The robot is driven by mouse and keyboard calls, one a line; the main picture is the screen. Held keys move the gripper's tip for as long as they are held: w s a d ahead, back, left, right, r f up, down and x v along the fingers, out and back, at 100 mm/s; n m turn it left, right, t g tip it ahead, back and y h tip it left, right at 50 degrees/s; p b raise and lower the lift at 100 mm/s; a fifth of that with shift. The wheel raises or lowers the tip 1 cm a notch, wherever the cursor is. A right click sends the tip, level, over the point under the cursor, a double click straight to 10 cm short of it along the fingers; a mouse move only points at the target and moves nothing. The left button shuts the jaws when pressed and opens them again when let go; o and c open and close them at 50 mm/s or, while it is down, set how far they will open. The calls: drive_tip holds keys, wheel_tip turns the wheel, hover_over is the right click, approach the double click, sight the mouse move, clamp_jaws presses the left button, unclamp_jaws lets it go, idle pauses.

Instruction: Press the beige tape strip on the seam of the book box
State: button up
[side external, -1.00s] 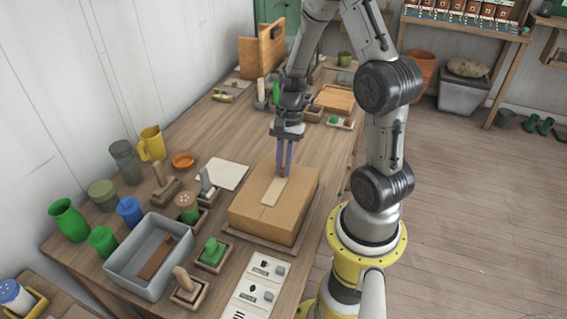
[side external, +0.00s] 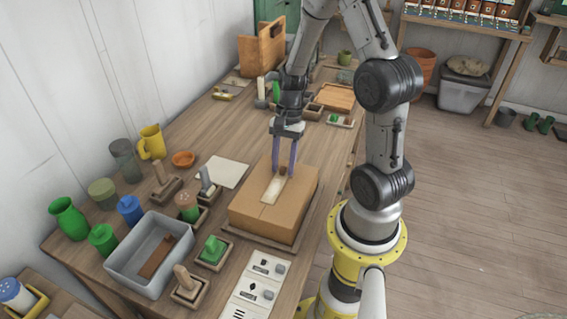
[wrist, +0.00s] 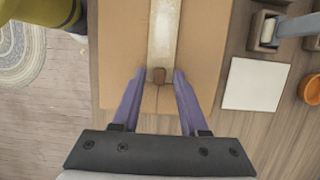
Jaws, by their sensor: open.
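The book box (side external: 268,212), a tan cardboard box, sits at the front right of the bench. The tape strip (side external: 270,190) lies along the seam on its top; it looks pale and patchy. In the wrist view the strip (wrist: 164,35) runs from the top edge to a small brown block (wrist: 158,76), with the thin seam continuing below. My gripper (side external: 284,172) is above the far end of the strip, its purple fingers spread. In the wrist view, my gripper (wrist: 159,78) has a finger on either side of the brown block, with gaps.
A white sheet (side external: 222,173) lies left of the box. Stamps in wooden holders, a grey bin (side external: 150,255) and coloured jars stand further left. A white panel (side external: 257,288) lies in front. A wooden tray (side external: 334,97) is behind. Bare bench shows beyond the box.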

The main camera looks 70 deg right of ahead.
drive_tip(key=v, duration=0.7)
idle(0.6)
drive_tip(key=a+r+n+t+h, duration=0.25)
drive_tip(key=a+r+n, duration=0.45)
drive_tip(key=a+r, duration=0.45)
drive_tip(key=s+a+r+n+t, duration=0.3)
drive_tip(key=s+n, duration=0.5)
drive_tip(key=n, duration=0.3)
drive_tip(key=shift+a+r+h, duration=0.2)
drive_tip(key=shift+h, duration=0.25)
